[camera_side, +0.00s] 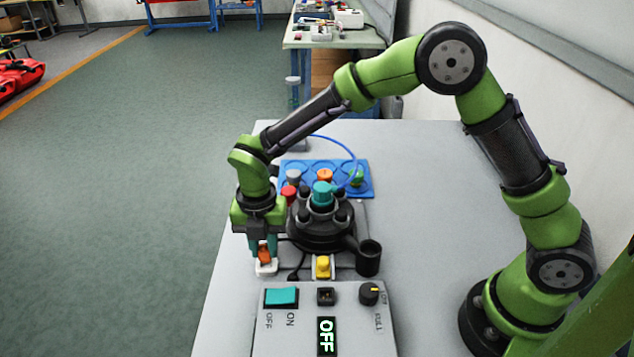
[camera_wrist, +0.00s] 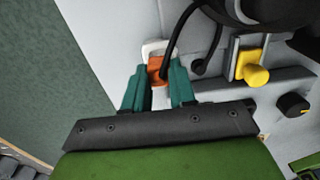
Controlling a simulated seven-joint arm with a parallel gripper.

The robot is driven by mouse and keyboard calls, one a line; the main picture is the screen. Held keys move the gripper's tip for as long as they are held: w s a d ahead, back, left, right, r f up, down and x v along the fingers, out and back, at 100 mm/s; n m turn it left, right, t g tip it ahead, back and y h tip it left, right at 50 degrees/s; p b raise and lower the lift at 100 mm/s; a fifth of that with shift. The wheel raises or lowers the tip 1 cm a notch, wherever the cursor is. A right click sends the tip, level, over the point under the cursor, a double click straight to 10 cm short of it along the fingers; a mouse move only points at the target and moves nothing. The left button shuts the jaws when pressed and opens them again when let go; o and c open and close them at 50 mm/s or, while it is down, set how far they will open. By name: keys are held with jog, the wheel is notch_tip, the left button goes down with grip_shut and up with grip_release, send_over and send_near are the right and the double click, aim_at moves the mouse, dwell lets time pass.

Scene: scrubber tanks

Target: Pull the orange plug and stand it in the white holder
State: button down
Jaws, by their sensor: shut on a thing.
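The orange plug (camera_side: 264,255) is between the teal fingers of my gripper (camera_side: 264,246), which is shut on it. The plug is at the white holder (camera_side: 266,268), left of the black tank base; the fingers hide how deep it sits. In the wrist view the orange plug (camera_wrist: 157,69) shows between the fingertips of my gripper (camera_wrist: 160,80), with a black cable running up from it. Part of the white holder (camera_wrist: 152,47) shows behind the plug.
A control box (camera_side: 325,320) reading OFF stands in front, with a teal switch (camera_side: 281,297), an empty-looking socket (camera_side: 325,296) and a knob. A yellow part (camera_side: 322,267) and a black cup (camera_side: 368,258) are to the right. A blue tray (camera_side: 360,178) lies behind.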

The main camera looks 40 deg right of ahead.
jog(key=shift+f, duration=1.05)
jog(key=shift+c, duration=1.8)
grip_release()
jog(key=shift+r, duration=0.1)
jog(key=shift+r, duration=4.2)
